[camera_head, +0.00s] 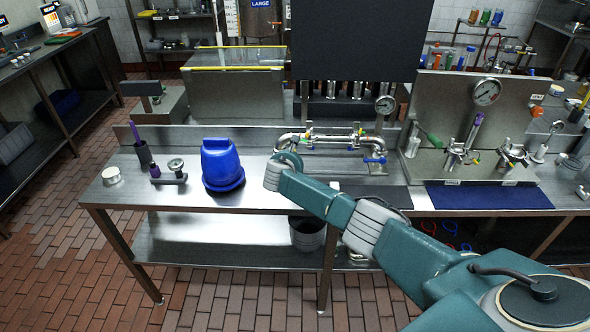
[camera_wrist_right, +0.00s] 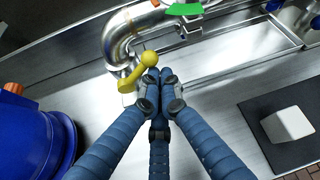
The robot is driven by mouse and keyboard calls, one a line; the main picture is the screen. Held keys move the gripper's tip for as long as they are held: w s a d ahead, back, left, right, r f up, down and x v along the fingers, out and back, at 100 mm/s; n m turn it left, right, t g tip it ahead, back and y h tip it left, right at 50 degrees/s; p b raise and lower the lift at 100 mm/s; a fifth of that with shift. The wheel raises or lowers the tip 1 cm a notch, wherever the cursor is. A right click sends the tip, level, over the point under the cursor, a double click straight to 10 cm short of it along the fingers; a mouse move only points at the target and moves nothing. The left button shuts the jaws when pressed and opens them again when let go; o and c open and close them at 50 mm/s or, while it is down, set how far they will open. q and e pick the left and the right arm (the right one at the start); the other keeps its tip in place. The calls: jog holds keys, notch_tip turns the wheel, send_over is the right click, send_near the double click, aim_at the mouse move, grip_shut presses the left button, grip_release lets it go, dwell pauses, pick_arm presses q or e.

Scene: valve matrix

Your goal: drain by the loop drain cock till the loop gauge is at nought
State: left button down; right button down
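The steel pipe loop (camera_head: 335,142) stands on the bench with small coloured handles; a blue handle (camera_head: 375,160) shows at its right end. In the right wrist view a yellow lever (camera_wrist_right: 137,72) sits at the bent pipe (camera_wrist_right: 118,40), and a green handle (camera_wrist_right: 185,9) is above. I cannot read which handle is the drain cock. A round gauge (camera_head: 386,104) stands behind the loop; its reading is too small to tell. My right gripper (camera_wrist_right: 156,82) has its fingertips together, just right of the yellow lever; contact is unclear. My left gripper is not in view.
A blue bucket-like object (camera_head: 222,165) stands left of the loop. A white block (camera_wrist_right: 287,125) rests on a dark mat (camera_wrist_right: 262,112) to the right. A larger gauge (camera_head: 487,92) is on the right panel. A dark bucket (camera_head: 307,233) is under the bench.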

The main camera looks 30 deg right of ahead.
jog(key=shift+w+a+r+n+g+h+b, duration=0.3)
jog(key=shift+a+r+n+h+b, duration=0.15)
jog(key=shift+n+h+b, duration=0.4)
jog(key=shift+w+a+r+n+g+h+b, duration=0.3)
jog(key=shift+r+n+h+b, duration=0.25)
jog(key=shift+n+h+b, duration=0.35)
jog(key=shift+a, duration=0.1)
jog(key=shift+w+a+r+b, duration=0.35)
jog(key=shift+a+r+b, duration=0.05)
jog(key=shift+a+b, duration=0.25)
